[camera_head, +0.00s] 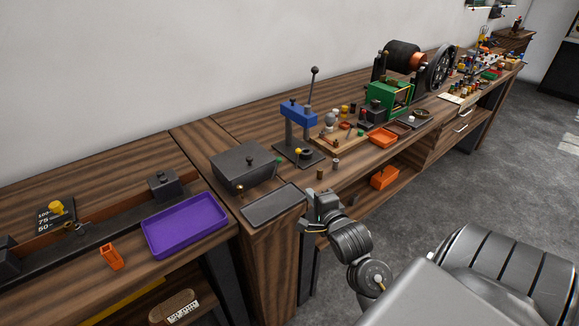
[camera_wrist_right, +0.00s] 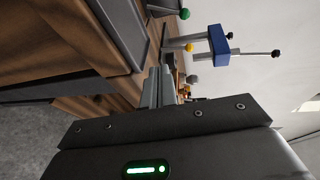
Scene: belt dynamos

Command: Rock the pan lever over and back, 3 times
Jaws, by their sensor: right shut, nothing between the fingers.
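I cannot tell for certain which part is the pan lever. The green knob also shows at the top of the right wrist view (camera_wrist_right: 185,14). My right gripper (camera_head: 311,195) is at the bench's front edge, right of the grey tray (camera_head: 272,205). Its fingers (camera_wrist_right: 160,85) are shut and empty, apart from the knobs. My left gripper is not in view.
A blue press (camera_head: 298,113) with a black-knobbed upright lever stands behind my right gripper. A green-framed machine (camera_head: 390,97) and small parts crowd the bench at right.

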